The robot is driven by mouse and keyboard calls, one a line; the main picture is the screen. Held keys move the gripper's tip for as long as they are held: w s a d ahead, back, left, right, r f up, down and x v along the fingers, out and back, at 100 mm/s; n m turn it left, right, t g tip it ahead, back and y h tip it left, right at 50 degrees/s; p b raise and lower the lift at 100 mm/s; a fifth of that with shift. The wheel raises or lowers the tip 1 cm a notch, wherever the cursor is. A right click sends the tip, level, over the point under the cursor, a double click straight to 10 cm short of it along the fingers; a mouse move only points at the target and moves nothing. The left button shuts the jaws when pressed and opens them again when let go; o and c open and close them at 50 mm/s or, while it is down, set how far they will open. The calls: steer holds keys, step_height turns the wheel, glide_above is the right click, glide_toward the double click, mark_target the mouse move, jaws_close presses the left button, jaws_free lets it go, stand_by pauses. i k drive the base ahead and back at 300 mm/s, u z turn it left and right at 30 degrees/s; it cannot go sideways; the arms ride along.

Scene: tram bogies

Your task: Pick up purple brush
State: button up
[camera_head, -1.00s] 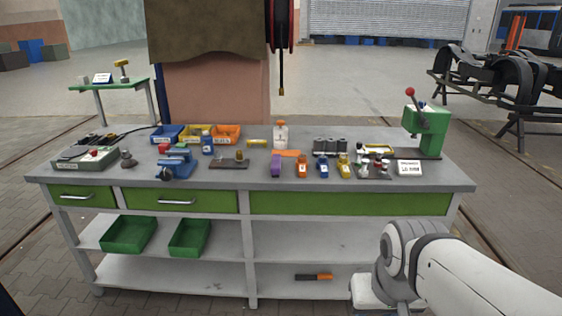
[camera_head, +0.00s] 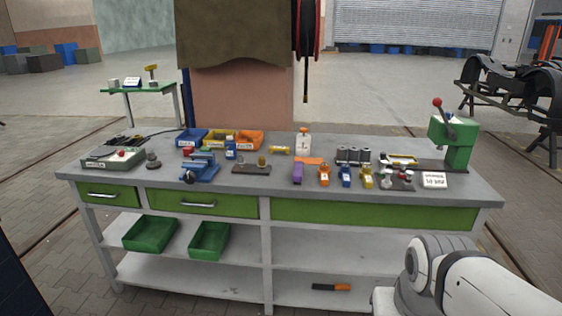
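A small purple item (camera_head: 297,173), which looks like the purple brush, sits on the grey bench top (camera_head: 250,188) near the middle. It stands at the left end of a row with similar orange (camera_head: 324,175), blue (camera_head: 346,177) and yellow (camera_head: 367,177) items. It is too small to make out its bristles. My white arm shows at the lower right, below and in front of the bench. My gripper cannot be seen in the frame.
Behind the row are a white bottle (camera_head: 303,143) and dark cylinders (camera_head: 353,155). A blue vise (camera_head: 199,168) stands to the left, a green press (camera_head: 455,143) to the right. Green bins (camera_head: 150,234) sit on the shelf below. The bench's front strip is clear.

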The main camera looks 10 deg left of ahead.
mark_target(297, 170)
steer(key=u, duration=0.65)
steer(key=i, duration=1.05)
steer(key=u, duration=0.45)
steer(key=i, duration=0.75)
steer(key=z, duration=0.6)
